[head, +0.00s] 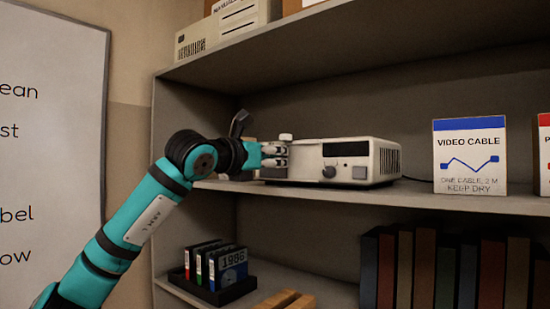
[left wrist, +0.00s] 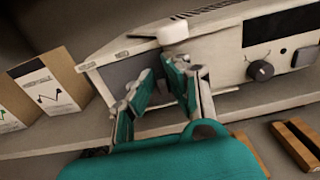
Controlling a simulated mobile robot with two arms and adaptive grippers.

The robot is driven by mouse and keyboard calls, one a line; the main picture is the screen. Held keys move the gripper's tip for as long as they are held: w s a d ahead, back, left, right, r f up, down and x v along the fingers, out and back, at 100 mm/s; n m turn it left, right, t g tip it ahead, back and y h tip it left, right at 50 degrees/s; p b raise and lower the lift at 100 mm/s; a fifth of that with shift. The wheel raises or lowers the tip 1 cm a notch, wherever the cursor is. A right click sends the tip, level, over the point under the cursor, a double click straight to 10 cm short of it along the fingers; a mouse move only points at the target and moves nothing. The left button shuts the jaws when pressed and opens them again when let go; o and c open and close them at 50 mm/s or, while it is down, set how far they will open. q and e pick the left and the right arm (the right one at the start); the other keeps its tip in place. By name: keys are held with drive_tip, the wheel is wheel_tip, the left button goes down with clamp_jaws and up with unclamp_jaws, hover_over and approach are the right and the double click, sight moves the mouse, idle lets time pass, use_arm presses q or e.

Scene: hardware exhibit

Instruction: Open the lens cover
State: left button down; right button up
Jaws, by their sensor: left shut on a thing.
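A pale grey projector (head: 383,160) stands on the middle shelf, and its front with a dark display and a knob also shows in the left wrist view (left wrist: 226,58). My left gripper (head: 275,154) is at the left end of this front. In the left wrist view its fingers (left wrist: 172,68) are closed in just below a white rounded piece (left wrist: 172,30), which appears to be part of the lens cover. The fingers hide the exact contact and most of the lens area. A dark grey panel (left wrist: 122,72) shows left of the fingers. My right gripper is not in view.
A video cable box (head: 469,170) stands right of the projector on the shelf (head: 440,200). Small boxes (left wrist: 47,85) stand close on its left. The shelf above limits height. Below are disk cases (head: 232,264) and books (head: 450,270).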

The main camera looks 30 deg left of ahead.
sight(313, 157)
use_arm(q)
drive_tip(key=d+b, duration=0.2)
drive_tip(key=d, duration=0.1)
drive_tip(key=shift+s+f, duration=0.1)
drive_tip(key=shift+f, duration=0.25)
drive_tip(key=d, duration=0.1)
drive_tip(key=d+b, duration=0.1)
drive_tip(key=d, duration=0.2)
drive_tip(key=shift+s+d+r, duration=0.2)
drive_tip(key=shift+d+r, duration=0.1)
drive_tip(key=shift+d, duration=0.1)
drive_tip(key=shift+a, duration=0.3)
drive_tip(key=c, duration=1.4)
unclamp_jaws()
drive_tip(key=shift+d, duration=0.1)
drive_tip(key=shift+o, duration=0.2)
drive_tip(key=s, duration=1.2)
drive_tip(key=shift+a, duration=0.45)
